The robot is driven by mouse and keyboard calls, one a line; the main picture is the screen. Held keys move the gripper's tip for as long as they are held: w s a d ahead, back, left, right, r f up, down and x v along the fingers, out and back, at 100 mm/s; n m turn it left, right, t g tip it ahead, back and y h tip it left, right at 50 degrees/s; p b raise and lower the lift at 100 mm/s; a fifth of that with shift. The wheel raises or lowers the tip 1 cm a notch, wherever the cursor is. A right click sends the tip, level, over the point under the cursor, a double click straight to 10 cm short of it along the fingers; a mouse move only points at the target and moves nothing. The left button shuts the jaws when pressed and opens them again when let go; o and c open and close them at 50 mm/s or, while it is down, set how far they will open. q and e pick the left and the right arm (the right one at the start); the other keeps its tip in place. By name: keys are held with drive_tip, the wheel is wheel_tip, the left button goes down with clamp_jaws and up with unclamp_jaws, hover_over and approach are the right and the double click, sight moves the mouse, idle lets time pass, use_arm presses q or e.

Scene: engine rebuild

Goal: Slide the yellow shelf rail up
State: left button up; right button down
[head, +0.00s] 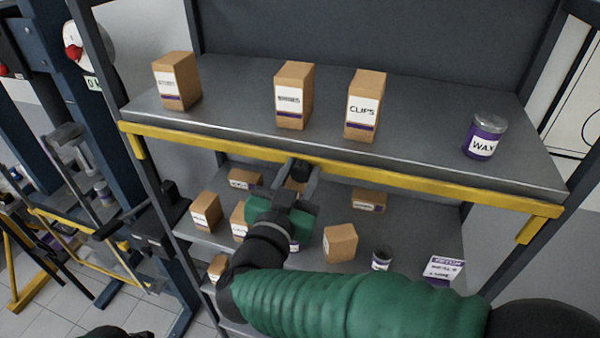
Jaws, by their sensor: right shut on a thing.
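The yellow shelf rail (410,181) runs along the front edge of the upper shelf (230,118). Both its ends bend downward, and it lies close along the shelf edge. My right gripper (301,168) reaches up from below, its fingertips at the middle of the rail. It is shut on the rail; the exact contact is partly hidden by the fingers. My left gripper is not visible.
On the upper shelf stand three cardboard boxes, one the CLIPS box (364,105), and a WAX jar (485,136). The lower shelf (310,262) holds several boxes and a tin around my right arm. Dark uprights flank the shelves.

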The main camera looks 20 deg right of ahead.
idle(0.8)
wheel_tip(320, 180, up, 7)
drive_tip(key=p, duration=0.5)
drive_tip(key=shift+f, duration=0.15)
drive_tip(key=c, duration=0.9)
unclamp_jaws()
drive_tip(key=shift+f, duration=0.1)
drive_tip(key=shift+a, duration=0.1)
